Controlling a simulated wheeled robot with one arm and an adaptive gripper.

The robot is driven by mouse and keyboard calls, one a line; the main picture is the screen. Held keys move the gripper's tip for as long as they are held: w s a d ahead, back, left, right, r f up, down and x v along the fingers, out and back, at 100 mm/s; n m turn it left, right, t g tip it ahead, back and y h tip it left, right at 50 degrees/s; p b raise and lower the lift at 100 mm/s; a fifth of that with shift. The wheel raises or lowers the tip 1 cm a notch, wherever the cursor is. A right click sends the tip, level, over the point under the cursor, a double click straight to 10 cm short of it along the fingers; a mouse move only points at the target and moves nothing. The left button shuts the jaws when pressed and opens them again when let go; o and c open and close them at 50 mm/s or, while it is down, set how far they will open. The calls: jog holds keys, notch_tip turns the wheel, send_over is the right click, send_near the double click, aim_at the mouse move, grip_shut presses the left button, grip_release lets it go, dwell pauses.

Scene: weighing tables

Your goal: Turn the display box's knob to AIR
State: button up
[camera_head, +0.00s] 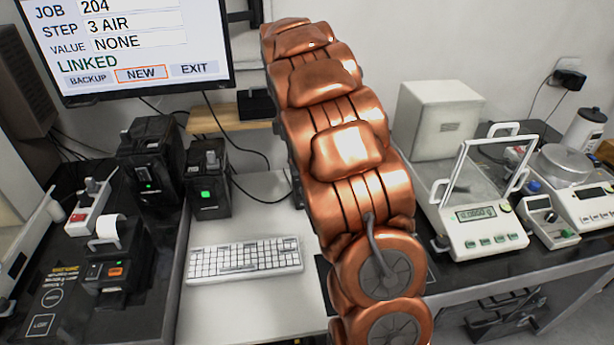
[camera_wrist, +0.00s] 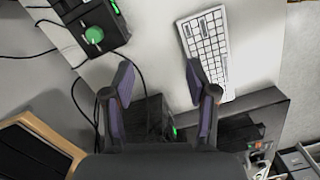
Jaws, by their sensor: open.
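A black box (camera_wrist: 75,22) with a round green knob (camera_wrist: 94,35) and a green lit strip is at the upper left of the wrist view. No markings around the knob are readable, so its setting cannot be told. My gripper (camera_wrist: 159,64) is open and empty; the knob is left of and apart from its fingers. In the head view my copper arm hides the gripper. The monitor (camera_head: 150,50) there reads STEP 3 AIR, VALUE NONE and LINKED. No box label identifies the display box.
Black devices with green lights (camera_head: 150,165) (camera_head: 207,185) stand behind and left of the white keyboard (camera_head: 245,260). Another dark box (camera_wrist: 150,115) lies below the gripper in the wrist view. Cables run nearby. A balance (camera_head: 480,225) stands on the right table. White tabletop around the keyboard is clear.

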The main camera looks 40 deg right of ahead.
jog(key=w+d+f+n, duration=0.2)
jog(key=w+d+f, duration=0.1)
jog(key=w+d+f+n, duration=0.2)
jog(key=w+d, duration=0.1)
jog(key=w+d+f+n, duration=0.1)
jog(key=w+d+f, duration=0.2)
jog(key=shift+w+d+f+n+t+y, duration=0.2)
jog(key=shift+d+f+n+t+y, duration=0.1)
jog(key=shift+d+n+t, duration=0.1)
jog(key=shift+f+p, duration=1.05)
jog(key=shift+f, duration=2.85)
grip_shut()
